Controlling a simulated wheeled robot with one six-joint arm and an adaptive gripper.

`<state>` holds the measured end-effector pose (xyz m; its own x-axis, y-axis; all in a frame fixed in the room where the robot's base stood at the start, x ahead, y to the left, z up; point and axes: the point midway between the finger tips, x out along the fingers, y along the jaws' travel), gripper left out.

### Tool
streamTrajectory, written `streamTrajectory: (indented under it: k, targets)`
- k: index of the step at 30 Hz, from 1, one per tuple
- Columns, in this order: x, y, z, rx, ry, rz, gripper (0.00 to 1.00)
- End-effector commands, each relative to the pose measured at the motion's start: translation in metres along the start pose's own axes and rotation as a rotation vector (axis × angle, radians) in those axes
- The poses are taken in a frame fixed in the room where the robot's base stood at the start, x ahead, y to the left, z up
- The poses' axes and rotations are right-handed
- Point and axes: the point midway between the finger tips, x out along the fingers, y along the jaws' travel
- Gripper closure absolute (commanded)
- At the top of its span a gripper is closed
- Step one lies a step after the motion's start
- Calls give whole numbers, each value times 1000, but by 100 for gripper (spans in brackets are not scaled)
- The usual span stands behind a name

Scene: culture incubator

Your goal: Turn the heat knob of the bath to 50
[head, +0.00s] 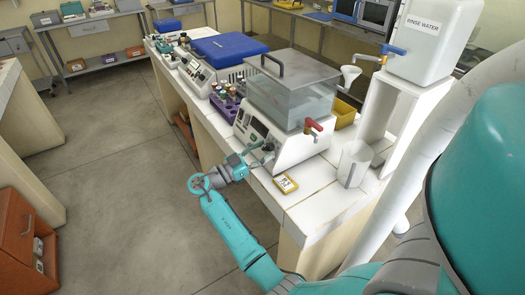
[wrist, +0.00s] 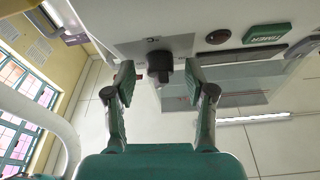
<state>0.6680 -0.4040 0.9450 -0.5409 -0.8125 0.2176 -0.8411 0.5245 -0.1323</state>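The water bath (head: 290,98) stands on the white bench, a clear tank with a grey lid over a white base. Its front panel faces my arm. In the wrist view a black knob (wrist: 160,66) sticks out of a grey plate on the panel. My gripper (wrist: 158,84) is open, one finger on each side of the knob, with gaps visible; how far the tips reach along it is hard to tell. In the head view my gripper (head: 257,157) is close to the panel and hides part of it. The knob's scale and setting are not readable.
A dark red round part (wrist: 218,37) and a green TIMER plate (wrist: 267,33) sit beside the knob. A red tap (head: 312,126) juts from the bath. A purple rack (head: 227,103) is left.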

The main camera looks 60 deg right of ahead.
Motion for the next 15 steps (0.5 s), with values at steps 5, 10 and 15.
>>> streamTrajectory:
  k: [5,10,15]
  targets:
    - [-2,0,0,1,0,0,46]
    - [-21,-1,0,0,0,-3,46]
    - [-55,-1,-1,0,0,-4,46]
